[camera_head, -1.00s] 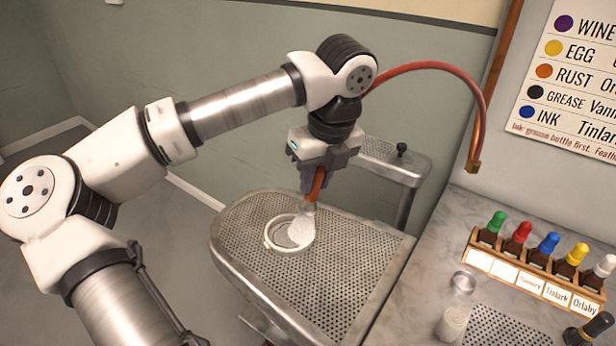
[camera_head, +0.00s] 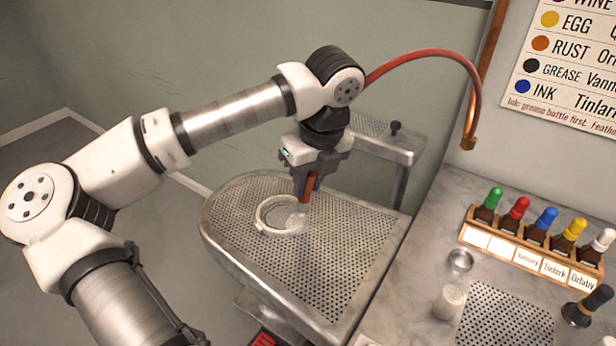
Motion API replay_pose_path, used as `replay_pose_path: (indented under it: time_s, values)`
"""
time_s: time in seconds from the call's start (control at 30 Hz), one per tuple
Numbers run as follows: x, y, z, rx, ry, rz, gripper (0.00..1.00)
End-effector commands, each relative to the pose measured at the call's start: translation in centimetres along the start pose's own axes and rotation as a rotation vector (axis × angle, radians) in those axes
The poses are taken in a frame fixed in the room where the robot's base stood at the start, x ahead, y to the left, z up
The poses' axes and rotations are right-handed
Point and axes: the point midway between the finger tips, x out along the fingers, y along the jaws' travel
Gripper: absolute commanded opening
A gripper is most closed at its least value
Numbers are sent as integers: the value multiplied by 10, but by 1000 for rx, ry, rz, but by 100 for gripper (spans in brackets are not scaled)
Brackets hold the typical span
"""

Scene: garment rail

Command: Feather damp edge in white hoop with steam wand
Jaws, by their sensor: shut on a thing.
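The white hoop (camera_head: 260,222) lies on the perforated metal board, toward its rounded left end. My gripper (camera_head: 305,186) is above the right side of the hoop, pointing down. It is shut on the steam wand (camera_head: 309,188), whose reddish-brown body shows between the fingers. A pale whitish puff, like steam, shows below the wand tip at the hoop's right side. The wand tip and the damp edge cannot be made out clearly. A red hose (camera_head: 428,55) arcs from behind my wrist to a brass fitting at the right.
The perforated board (camera_head: 335,262) has free room right of the hoop. A small raised shelf (camera_head: 385,141) stands behind it. On the marble counter are a rack of dropper bottles (camera_head: 530,252), a small metal cup (camera_head: 460,261), a white jar (camera_head: 449,301) and a dark stamp-like tool (camera_head: 587,306).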

Motion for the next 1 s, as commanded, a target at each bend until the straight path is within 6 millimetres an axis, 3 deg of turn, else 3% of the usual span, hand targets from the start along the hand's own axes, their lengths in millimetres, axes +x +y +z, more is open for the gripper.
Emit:
replay_pose_path:
  time_s: [0.67, 1.0]
  values:
    - [0, 0, 1, -1, -1, 0, 0]
    - [1, -10, 10, 1, 1, 0, 0]
